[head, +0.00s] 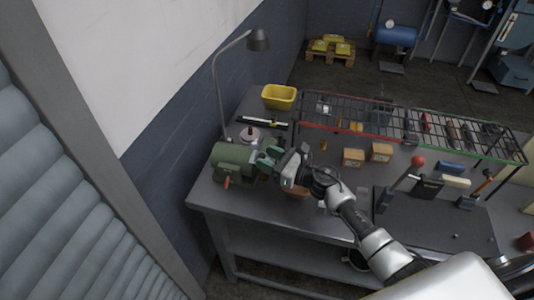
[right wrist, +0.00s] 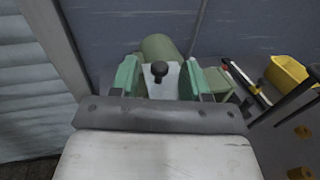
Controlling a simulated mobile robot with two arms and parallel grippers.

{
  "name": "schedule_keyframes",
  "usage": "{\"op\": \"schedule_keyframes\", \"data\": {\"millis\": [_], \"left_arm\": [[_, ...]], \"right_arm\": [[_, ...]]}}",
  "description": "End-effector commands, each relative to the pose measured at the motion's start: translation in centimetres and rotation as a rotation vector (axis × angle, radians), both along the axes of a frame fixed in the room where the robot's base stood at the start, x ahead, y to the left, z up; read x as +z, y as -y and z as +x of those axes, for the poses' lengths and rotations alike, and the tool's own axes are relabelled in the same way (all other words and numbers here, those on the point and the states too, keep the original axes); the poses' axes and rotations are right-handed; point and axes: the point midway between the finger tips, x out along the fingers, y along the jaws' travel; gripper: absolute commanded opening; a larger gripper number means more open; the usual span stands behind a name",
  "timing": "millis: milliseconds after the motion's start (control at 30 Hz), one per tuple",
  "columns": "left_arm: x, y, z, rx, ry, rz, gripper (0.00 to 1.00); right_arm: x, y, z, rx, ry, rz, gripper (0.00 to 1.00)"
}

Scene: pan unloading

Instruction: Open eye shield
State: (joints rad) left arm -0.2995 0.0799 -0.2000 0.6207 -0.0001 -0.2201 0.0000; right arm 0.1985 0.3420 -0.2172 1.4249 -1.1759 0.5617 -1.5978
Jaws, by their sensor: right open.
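The green bench grinder (head: 230,166) stands at the left end of the grey workbench, with a small red lever at its front. It also shows in the right wrist view as a green rounded body (right wrist: 160,46). In front of that body is a pale grey plate, which may be the eye shield (right wrist: 164,88), with a black knob (right wrist: 159,69). My right gripper (right wrist: 158,80) is open, its two green fingers on either side of the plate and knob; contact cannot be told. In the head view, this gripper (head: 267,155) is just right of the grinder. My left gripper is out of view.
A desk lamp (head: 257,40) rises behind the grinder. A yellow bin (head: 279,97) stands at the bench's back left. A wire rack (head: 385,126), wooden blocks (head: 353,157) and a red-knobbed lever (head: 417,162) are to the right. A wall is close on the left.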

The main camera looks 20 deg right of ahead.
Motion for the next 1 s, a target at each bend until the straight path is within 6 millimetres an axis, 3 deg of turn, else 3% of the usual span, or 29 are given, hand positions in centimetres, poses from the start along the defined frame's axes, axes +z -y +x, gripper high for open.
{"op": "schedule_keyframes", "data": {"millis": [367, 667, 1000], "left_arm": [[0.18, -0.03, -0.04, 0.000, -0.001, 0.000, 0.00], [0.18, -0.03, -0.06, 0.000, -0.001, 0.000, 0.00], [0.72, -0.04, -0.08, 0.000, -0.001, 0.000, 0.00]], "right_arm": [[-0.05, -0.46, 0.45, 0.001, 0.000, 0.000, 0.46], [-0.05, -0.44, 0.44, 0.001, 0.000, 0.000, 0.00], [0.30, -0.34, 0.54, 0.001, -0.036, 0.022, 0.00]]}}
